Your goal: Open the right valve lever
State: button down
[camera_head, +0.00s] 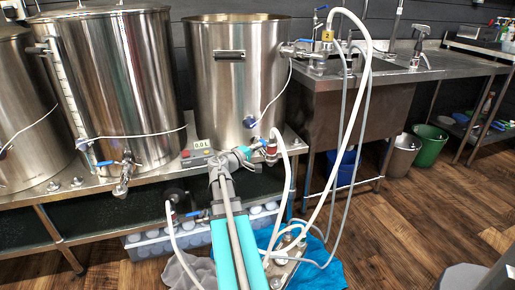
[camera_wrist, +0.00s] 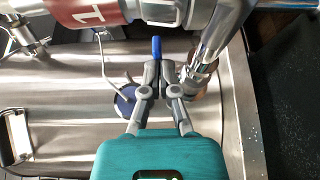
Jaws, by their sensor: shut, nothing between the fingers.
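The right kettle (camera_head: 237,75) is a tall steel pot with a valve low on its front. The blue right valve lever (camera_head: 258,144) sits at that valve, partly hidden by my arm's end. My gripper (camera_head: 246,152) is right in front of it. In the wrist view my gripper (camera_wrist: 158,68) is shut, with its fingers together. The blue lever (camera_wrist: 156,47) shows just beyond the fingertips, in line with them. I cannot tell whether they touch. The steel valve pipe (camera_wrist: 215,45) is just to the right of the fingers.
The left kettle (camera_head: 115,85) has its own blue-handled valve (camera_head: 106,163). A white hose (camera_head: 290,190) hangs from the right valve towards a pump (camera_head: 285,262). A digital display (camera_head: 202,144) is on the stand's edge. A steel sink bench (camera_head: 400,70) is at the right. Wooden floor (camera_head: 400,235) is open at front right.

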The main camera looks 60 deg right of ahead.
jog(key=s+v, duration=0.1)
jog(key=v, duration=1.2)
jog(key=shift+a, duration=0.2)
dwell(0.7)
